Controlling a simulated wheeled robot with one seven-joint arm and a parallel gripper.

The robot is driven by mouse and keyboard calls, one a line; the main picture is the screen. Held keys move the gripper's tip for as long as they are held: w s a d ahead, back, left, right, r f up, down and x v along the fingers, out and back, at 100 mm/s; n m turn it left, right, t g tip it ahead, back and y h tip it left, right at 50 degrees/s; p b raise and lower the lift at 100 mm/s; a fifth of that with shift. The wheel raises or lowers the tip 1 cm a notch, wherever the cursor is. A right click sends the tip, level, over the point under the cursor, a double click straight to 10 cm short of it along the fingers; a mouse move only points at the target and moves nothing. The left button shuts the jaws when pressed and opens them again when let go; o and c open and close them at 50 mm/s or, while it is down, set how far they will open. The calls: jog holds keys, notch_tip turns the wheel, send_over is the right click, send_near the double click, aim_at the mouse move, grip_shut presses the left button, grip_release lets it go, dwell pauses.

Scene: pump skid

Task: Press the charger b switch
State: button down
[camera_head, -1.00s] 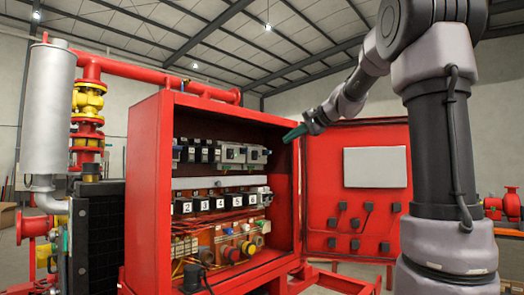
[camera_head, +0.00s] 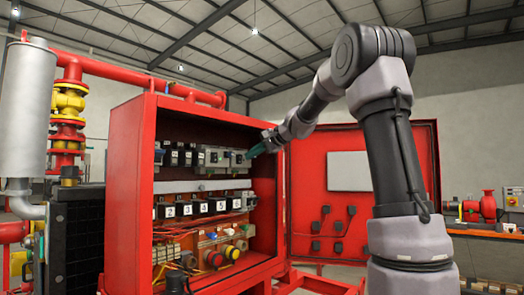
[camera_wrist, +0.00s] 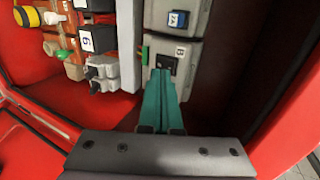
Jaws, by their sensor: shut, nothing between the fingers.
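In the wrist view, the grey charger marked B (camera_wrist: 186,53) has a black switch (camera_wrist: 166,63) on its face, left of and below the letter. The teal fingers of my gripper (camera_wrist: 163,74) are shut and empty. Their tips are at the lower edge of the black switch and hide part of the charger's front. I cannot tell whether they touch it. In the head view, my gripper (camera_head: 252,153) is at the right end of the cabinet's upper row, by the grey charger modules (camera_head: 219,157); the switch is too small to make out there.
A similar grey charger marked A (camera_wrist: 179,19) sits beside charger B. Numbered black units (camera_head: 203,206) fill the lower row of the red cabinet (camera_head: 127,179). The cabinet's side wall (camera_wrist: 291,118) is close to the right. The open door (camera_head: 303,184) stands behind my arm.

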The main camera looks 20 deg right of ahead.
aim_at(238, 155)
jog(key=shift+w+a+r, duration=0.25)
jog(key=shift+w+a, duration=0.5)
jog(key=shift+w, duration=0.3)
jog(key=shift+w+a+r, duration=0.25)
jog(key=shift+w+a, duration=0.05)
jog(key=shift+w, duration=0.15)
jog(key=shift+r, duration=0.1)
